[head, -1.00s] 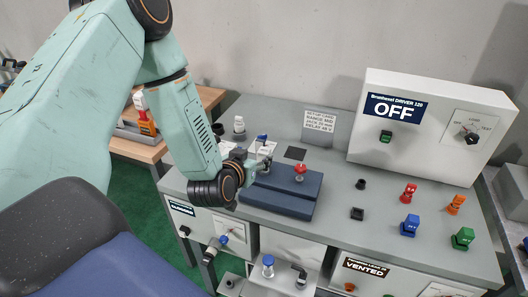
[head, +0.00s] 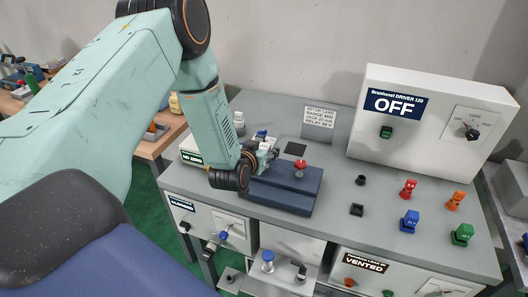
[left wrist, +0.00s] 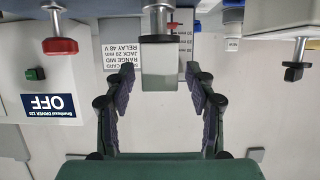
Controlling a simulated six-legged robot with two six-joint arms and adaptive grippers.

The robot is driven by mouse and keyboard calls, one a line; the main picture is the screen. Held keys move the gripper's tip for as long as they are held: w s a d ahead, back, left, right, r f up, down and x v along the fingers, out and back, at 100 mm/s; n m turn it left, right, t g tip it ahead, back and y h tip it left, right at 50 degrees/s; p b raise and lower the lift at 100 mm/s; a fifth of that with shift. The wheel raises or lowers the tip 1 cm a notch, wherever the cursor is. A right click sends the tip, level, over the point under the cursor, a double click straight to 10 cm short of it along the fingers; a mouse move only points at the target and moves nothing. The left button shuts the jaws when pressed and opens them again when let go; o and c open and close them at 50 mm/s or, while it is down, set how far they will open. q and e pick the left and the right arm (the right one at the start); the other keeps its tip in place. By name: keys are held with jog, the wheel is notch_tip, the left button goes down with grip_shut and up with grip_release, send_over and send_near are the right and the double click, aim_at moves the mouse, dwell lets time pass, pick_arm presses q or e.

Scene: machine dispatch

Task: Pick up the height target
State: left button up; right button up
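In the left wrist view a pale grey square-faced block (left wrist: 159,66) on a metal stem stands between the fingers of my left gripper (left wrist: 160,82). It may be the height target; no label confirms this. The fingers are open, with a gap visible on each side of the block. In the head view my left gripper (head: 265,158) is over the back left of the dark blue stepped base (head: 280,201), and hides the block or most of it. The red-topped post (head: 300,167) stands on this base, right of the gripper. My right gripper is not in view.
A white cabinet marked OFF (head: 440,135) stands at the back right. A setup card (head: 319,117) stands behind the base. Red (head: 408,188), orange (head: 455,200), blue (head: 409,221) and green (head: 462,234) pieces stand on the right. The grey bench (head: 335,180) has free room right of the base.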

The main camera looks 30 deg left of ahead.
aim_at(263, 147)
pick_arm(q)
grip_shut()
dwell(0.3)
notch_tip(263, 147, up, 10)
jog(key=shift+r, duration=0.1)
dwell(0.6)
